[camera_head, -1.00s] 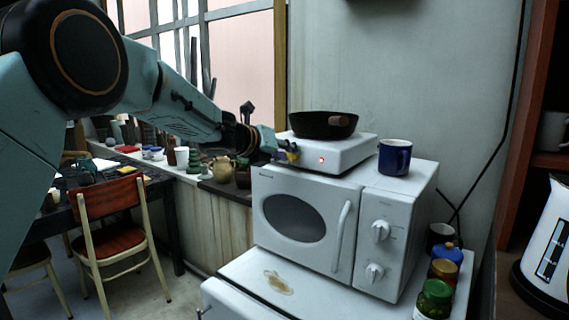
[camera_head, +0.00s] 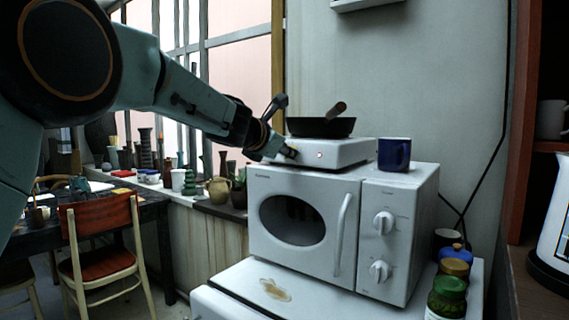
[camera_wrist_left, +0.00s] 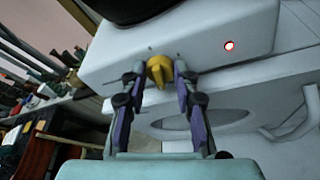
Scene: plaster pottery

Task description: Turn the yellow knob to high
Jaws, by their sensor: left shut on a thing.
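The yellow knob (camera_wrist_left: 159,71) is on the front face of a white hot plate (camera_head: 340,151), which stands on top of a white microwave. In the left wrist view the knob sits between the fingertips of my left gripper (camera_wrist_left: 160,78), which is shut on it. In the head view the left gripper (camera_head: 288,152) is at the left end of the hot plate's front and mostly hides the knob. A small round light (camera_wrist_left: 229,45) to the right of the knob glows red in the wrist view. My right gripper is not in view.
A dark pan (camera_head: 318,127) stands on the hot plate. A blue mug (camera_head: 394,154) is on the microwave (camera_head: 345,225), right of the hot plate. Jars (camera_head: 447,296) stand at the lower right. Pots line the windowsill at left.

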